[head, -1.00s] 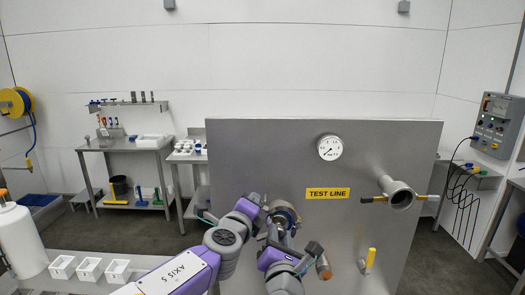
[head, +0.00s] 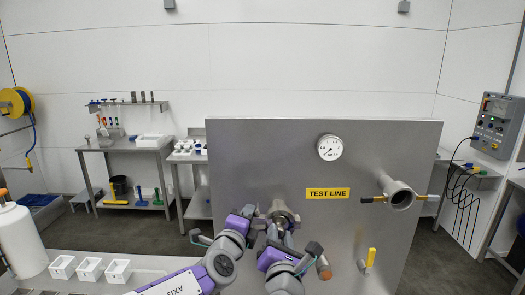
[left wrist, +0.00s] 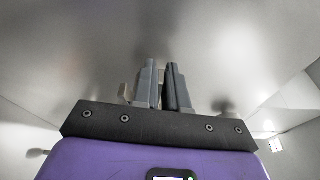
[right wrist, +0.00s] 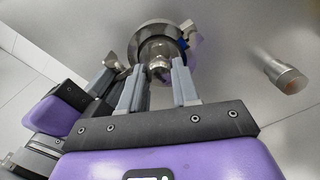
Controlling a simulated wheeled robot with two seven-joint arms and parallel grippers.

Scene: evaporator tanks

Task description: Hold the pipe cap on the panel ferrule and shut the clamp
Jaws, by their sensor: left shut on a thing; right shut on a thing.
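A round metal clamp (right wrist: 140,42) sits around the panel ferrule at the panel; it also shows in the head view (head: 284,208). The stepped metal pipe cap (right wrist: 157,62) is at its centre, lined up with the ferrule, which is hidden behind it. My right gripper (right wrist: 159,72) is shut on the cap, a finger on each side. My left gripper (head: 256,216) is at the clamp's left side, its fingers (left wrist: 163,68) close together. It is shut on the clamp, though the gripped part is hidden. I cannot tell whether the clamp is fully closed.
The grey panel (head: 235,150) carries a gauge (head: 330,148), a TEST LINE label (head: 328,193), a larger pipe fitting (head: 402,197) and a yellow-handled valve (head: 371,258). A copper-ended stub (right wrist: 288,77) sticks out just right of my right gripper. White trays (head: 90,268) stand at lower left.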

